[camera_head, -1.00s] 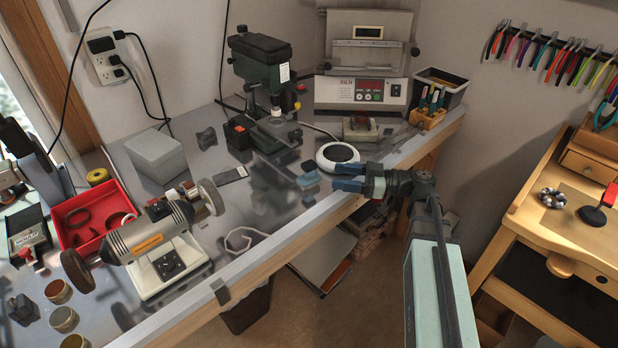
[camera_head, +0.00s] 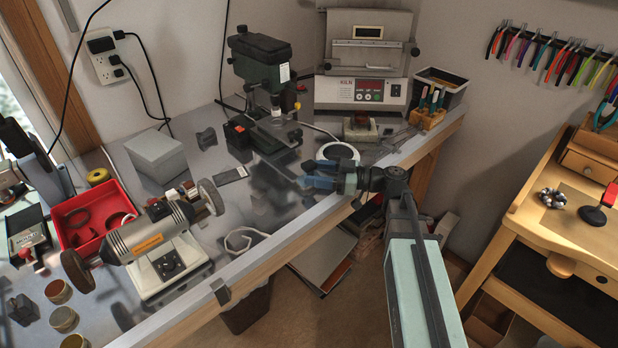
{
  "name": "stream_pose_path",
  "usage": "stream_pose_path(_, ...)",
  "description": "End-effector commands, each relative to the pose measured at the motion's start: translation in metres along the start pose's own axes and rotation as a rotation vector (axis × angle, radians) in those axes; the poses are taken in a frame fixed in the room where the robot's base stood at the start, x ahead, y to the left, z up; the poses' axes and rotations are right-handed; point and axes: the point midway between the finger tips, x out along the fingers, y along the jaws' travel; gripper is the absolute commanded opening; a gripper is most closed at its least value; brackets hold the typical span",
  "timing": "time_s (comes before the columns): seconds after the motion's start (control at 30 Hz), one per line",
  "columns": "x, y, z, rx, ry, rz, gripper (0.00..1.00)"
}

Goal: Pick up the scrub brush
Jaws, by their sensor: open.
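My gripper (camera_head: 311,174) is open over the front part of the grey metal bench (camera_head: 285,222). Its two blue fingers point left, apart from each other, just in front of the white round plate (camera_head: 338,152). I cannot clearly make out a scrub brush. A small light-blue piece that lay at the fingertips earlier is now hidden by or merged with the fingers, and I cannot tell whether it is the brush. I see nothing clearly held between the fingers.
A green drill press (camera_head: 260,75) stands behind and left of my gripper. A kiln (camera_head: 362,60) and a wooden tool block (camera_head: 428,118) stand at the back. A bench polisher (camera_head: 155,240) and red tray (camera_head: 80,215) are at left.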

Motion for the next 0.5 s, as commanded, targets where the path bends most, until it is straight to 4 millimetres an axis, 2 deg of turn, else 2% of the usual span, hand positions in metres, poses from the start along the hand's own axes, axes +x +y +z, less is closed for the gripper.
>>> stream_pose_path(0.13, -0.0003, 0.0001, 0.0000, 0.000, 0.000, 0.000, 0.57)
stream_pose_path(0.5, -0.0004, 0.0001, 0.0001, 0.000, 0.000, 0.000, 0.22)
